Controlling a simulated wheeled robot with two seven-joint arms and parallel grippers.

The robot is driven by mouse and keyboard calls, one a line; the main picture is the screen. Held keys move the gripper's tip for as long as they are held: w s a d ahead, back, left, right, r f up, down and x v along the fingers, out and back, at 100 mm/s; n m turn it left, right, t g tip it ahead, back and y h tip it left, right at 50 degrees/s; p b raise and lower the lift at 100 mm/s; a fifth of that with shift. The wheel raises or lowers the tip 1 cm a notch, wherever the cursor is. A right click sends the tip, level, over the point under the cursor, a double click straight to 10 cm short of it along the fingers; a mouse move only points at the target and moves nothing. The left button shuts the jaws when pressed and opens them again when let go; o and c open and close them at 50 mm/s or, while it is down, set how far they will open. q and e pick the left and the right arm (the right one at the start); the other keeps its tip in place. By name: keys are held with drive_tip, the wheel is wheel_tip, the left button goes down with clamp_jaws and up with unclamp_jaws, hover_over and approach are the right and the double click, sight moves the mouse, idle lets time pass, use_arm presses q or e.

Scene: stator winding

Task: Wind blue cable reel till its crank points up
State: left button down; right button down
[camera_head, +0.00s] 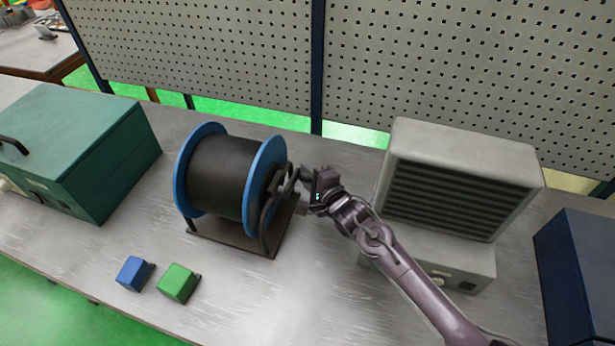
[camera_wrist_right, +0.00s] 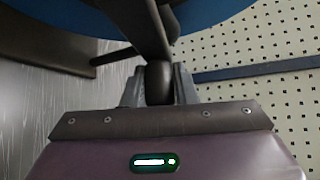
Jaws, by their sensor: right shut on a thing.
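The cable reel (camera_head: 225,175) has two blue flanges and a dark wound drum, and stands on a dark stand on the bench. Its crank is on the right side, mostly hidden by my gripper in the head view. In the right wrist view the dark crank arm (camera_wrist_right: 143,25) and its handle (camera_wrist_right: 158,82) show below the blue flange (camera_wrist_right: 75,18). My right gripper (camera_head: 290,183) is at the reel's right side. In the wrist view its fingers (camera_wrist_right: 159,88) are shut on the crank handle, one on each side. My left gripper is in neither view.
A teal box (camera_head: 75,150) stands left of the reel. A small blue block (camera_head: 133,273) and a green block (camera_head: 177,282) lie in front. A grey louvred unit (camera_head: 455,180) stands right, close to my right arm. A perforated panel (camera_head: 430,60) rises behind the bench.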

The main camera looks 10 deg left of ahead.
drive_tip(key=shift+r+n+t+b, duration=0.4)
drive_tip(key=shift+n+t+b, duration=0.25)
drive_tip(key=shift+b, duration=0.55)
drive_tip(key=shift+w+r+n+t+y+b, duration=0.1)
drive_tip(key=shift+r+n+t+y+b, duration=0.4)
drive_tip(key=shift+b, duration=0.25)
drive_tip(key=shift+r+n+t+y+b, duration=0.4)
drive_tip(key=shift+r+n+t+b, duration=0.35)
drive_tip(key=shift+b, duration=0.4)
drive_tip(key=shift+s+r+n+b, duration=0.2)
drive_tip(key=shift+r+n+b, duration=0.1)
drive_tip(key=shift+r, duration=0.2)
drive_tip(key=c, duration=1.2)
unclamp_jaws()
drive_tip(key=shift+s, duration=0.1)
drive_tip(key=shift+o, duration=0.2)
drive_tip(key=b+v, duration=0.2)
drive_tip(key=v, duration=0.5)
drive_tip(key=shift+s+d+f, duration=0.2)
drive_tip(key=shift+s+d, duration=0.05)
drive_tip(key=shift+d, duration=0.05)
